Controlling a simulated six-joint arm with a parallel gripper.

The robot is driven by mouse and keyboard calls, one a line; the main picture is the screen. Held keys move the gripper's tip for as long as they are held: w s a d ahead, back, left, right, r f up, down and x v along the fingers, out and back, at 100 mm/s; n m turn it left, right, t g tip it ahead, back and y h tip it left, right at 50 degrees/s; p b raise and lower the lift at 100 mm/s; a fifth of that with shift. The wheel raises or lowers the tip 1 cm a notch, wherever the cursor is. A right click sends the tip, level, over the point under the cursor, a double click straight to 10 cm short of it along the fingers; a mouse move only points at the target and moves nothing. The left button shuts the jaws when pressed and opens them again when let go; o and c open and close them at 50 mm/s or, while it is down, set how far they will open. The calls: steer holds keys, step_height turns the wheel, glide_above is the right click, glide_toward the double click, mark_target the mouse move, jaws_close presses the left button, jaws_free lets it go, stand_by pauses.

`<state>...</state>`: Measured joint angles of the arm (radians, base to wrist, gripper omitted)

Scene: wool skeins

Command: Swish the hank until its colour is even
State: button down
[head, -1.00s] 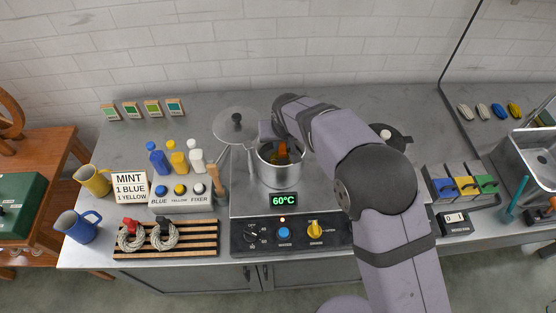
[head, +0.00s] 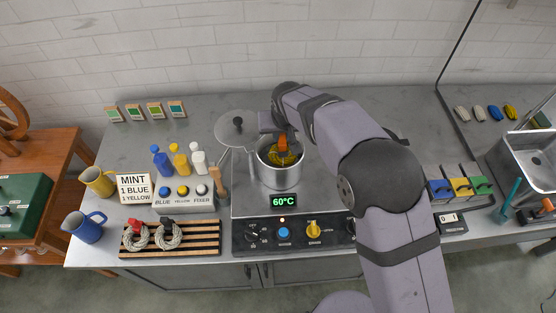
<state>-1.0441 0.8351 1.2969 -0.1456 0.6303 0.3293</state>
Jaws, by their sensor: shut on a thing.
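The steel pot (head: 278,179) stands on the hotplate, with a green display (head: 284,201) reading 60°C on its front. My gripper (head: 283,147) reaches down over the pot mouth and is shut on an orange piece at the top of the hank. The hank (head: 286,160) shows as yellow loops below it, inside the pot. Its lower part and the liquid are mostly hidden by the pot wall and my gripper, so I cannot tell whether its colour is even.
The pot's lid (head: 237,128) stands raised just left of the pot. A wooden rack (head: 200,240) holds two pale skeins. A sign (head: 135,188) reads MINT, 1 BLUE, 1 YELLOW. Dye bottles (head: 179,160) and jugs (head: 88,227) stand at left; a sink (head: 530,160) is at right.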

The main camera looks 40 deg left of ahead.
steer(key=shift+r+p, duration=1.8)
steer(key=shift+r, duration=1.25)
steer(key=shift+r+p, duration=1)
steer(key=shift+r, duration=0.5)
